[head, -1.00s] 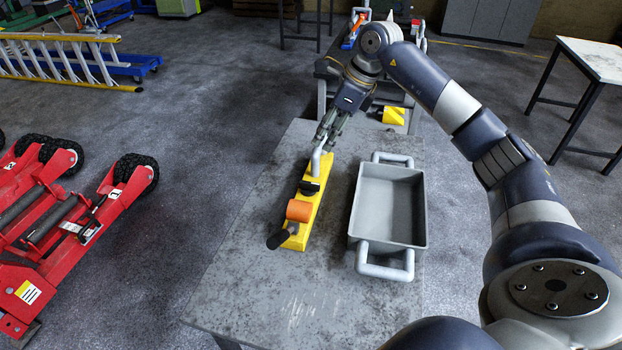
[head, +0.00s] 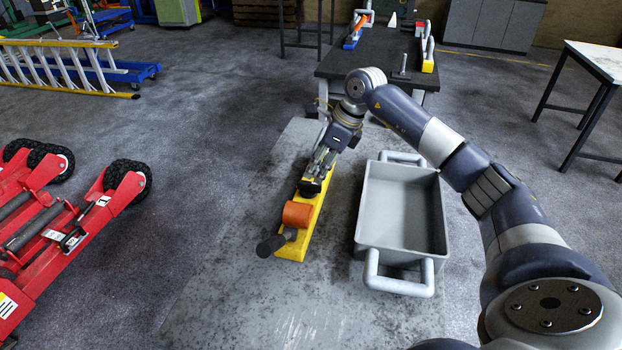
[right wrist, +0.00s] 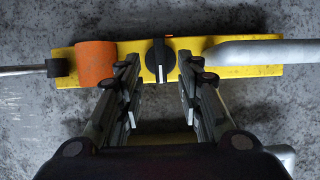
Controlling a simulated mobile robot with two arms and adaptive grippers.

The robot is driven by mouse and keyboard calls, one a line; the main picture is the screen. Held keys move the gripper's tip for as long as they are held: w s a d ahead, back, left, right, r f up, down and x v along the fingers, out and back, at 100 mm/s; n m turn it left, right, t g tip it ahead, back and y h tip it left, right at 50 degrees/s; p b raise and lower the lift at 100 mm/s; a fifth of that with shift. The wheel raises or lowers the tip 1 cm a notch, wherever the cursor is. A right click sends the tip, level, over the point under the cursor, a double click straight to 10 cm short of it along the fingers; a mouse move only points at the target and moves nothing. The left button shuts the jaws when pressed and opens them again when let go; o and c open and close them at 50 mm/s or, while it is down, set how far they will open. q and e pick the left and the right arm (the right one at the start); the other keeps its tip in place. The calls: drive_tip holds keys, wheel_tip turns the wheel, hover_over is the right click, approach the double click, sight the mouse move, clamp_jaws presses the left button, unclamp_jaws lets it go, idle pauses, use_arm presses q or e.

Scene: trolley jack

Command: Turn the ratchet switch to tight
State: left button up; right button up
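The ratchet switch is a black round knob with a pale pointer line, in the right wrist view (right wrist: 160,60). It sits on a yellow bar (right wrist: 235,71), which also lies on the table in the head view (head: 316,215). My right gripper (right wrist: 158,72) is open, with one finger on each side of the knob; I cannot tell whether the fingers touch it. In the head view my right gripper (head: 318,172) points down at the bar and partly hides the knob. An orange cylinder (head: 297,214) sits beside the knob on the bar. My left gripper is not in view.
A grey tray (head: 439,215) with handles stands right of the bar on the grey table (head: 230,290). A grey rod (right wrist: 245,52) lies along the bar's right part. Red jacks (head: 75,225) stand on the floor at left. A dark table (head: 385,62) stands behind.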

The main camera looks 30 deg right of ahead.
sight(309, 182)
drive_tip(key=shift+x, duration=2.7)
clamp_jaws()
